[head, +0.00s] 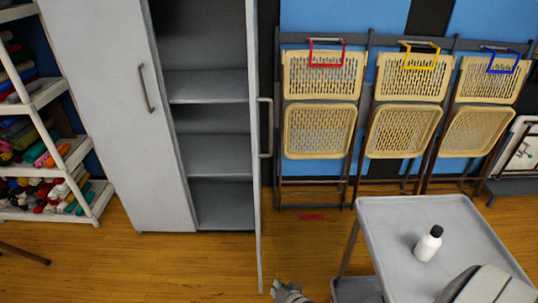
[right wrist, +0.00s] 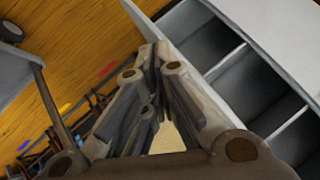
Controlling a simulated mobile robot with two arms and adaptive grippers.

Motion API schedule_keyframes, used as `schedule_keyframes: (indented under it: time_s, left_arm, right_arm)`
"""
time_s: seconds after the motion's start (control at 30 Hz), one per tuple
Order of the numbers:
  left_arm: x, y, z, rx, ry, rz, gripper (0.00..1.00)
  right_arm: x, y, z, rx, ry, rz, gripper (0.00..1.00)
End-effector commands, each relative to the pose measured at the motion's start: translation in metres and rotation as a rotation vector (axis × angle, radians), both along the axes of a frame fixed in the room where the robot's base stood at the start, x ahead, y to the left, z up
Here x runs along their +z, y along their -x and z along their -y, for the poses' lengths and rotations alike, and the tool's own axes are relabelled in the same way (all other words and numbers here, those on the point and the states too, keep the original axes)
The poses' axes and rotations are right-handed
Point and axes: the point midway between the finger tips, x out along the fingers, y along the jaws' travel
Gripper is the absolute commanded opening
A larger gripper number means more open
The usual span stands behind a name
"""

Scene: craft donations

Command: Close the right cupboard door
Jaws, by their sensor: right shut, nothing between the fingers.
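The right cupboard door (head: 253,150) stands wide open in the head view, seen nearly edge-on, with its bar handle (head: 265,128) on the right side. The grey cupboard shelves (head: 208,88) behind it are exposed, and look empty. The left cupboard door (head: 115,110) is closed. My right gripper (head: 290,291) is low at the bottom edge of the head view, just right of the open door's lower end. In the right wrist view its fingers (right wrist: 155,58) are together and empty, with the cupboard's open compartments (right wrist: 235,75) to their right. My left gripper is out of view.
A grey cart (head: 392,222) with a white bottle (head: 428,243) stands at the right. Folding chairs (head: 320,130) hang along the back wall. A white rack (head: 50,95) of craft supplies is at the left. Wooden floor (head: 190,262) is clear before the cupboard.

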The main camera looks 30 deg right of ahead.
Motion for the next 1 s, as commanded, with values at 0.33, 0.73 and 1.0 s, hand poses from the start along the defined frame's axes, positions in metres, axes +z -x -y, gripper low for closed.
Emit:
schedule_keyframes:
  time_s: [0.33,0.73,1.0]
  left_arm:
    - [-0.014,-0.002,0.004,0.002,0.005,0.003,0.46]
    - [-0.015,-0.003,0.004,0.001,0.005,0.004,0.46]
    - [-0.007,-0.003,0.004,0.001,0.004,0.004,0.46]
  right_arm:
    - [0.275,-0.106,0.084,-0.41,-0.461,0.621,0.0]
    - [0.383,-0.104,0.109,-0.482,-0.671,0.85,0.0]
    - [0.385,-0.144,0.121,-0.481,-0.668,0.849,0.0]
